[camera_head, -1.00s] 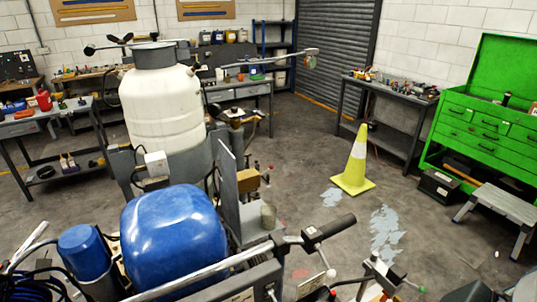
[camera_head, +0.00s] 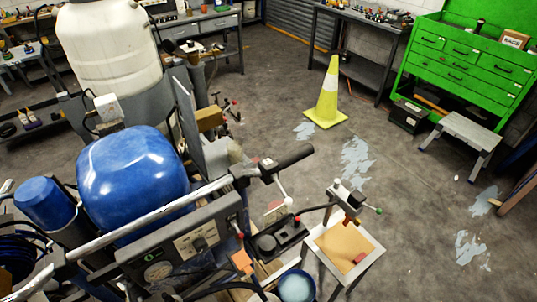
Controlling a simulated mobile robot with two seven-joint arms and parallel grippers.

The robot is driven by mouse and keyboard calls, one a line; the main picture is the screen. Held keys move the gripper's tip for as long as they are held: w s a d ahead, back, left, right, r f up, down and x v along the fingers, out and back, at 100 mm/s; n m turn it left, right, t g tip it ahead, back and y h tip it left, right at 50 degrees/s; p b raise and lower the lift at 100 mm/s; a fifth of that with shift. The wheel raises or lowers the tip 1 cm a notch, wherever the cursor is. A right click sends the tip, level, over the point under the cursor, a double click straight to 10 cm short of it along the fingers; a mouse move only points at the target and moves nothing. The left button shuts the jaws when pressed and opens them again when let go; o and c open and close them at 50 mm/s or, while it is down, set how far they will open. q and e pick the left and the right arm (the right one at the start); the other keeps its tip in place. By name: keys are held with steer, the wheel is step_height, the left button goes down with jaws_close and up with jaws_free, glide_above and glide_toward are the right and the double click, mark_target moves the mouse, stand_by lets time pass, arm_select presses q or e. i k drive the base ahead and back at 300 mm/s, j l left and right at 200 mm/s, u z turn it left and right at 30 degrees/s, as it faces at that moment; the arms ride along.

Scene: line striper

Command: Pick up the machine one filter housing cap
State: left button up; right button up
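The line striper stands at the left and lower middle, with a large blue rounded cover (camera_head: 133,172), a white tank (camera_head: 108,47) and a handlebar (camera_head: 215,186). A smaller blue cylinder (camera_head: 45,203) stands left of the cover. A round blue part with a pale top (camera_head: 296,286) shows at the bottom edge, partly cut off. I cannot tell which part, if any, is the filter housing cap. Neither of my grippers is in view.
A small stand with a tan top (camera_head: 343,246) bears a grey device with coloured knobs (camera_head: 347,198). A yellow cone (camera_head: 328,96), a green tool chest (camera_head: 464,62) and a grey step stool (camera_head: 467,137) stand beyond. Open floor with pale paint patches lies at the right.

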mark_target(267, 243)
steer(key=u, duration=1.65)
steer(key=i+l+z, duration=0.2)
steer(key=l, duration=0.2)
steer(key=l+z, duration=0.2)
steer(key=l, duration=0.2)
steer(key=i+l+z, duration=0.15)
steer(key=l, duration=0.25)
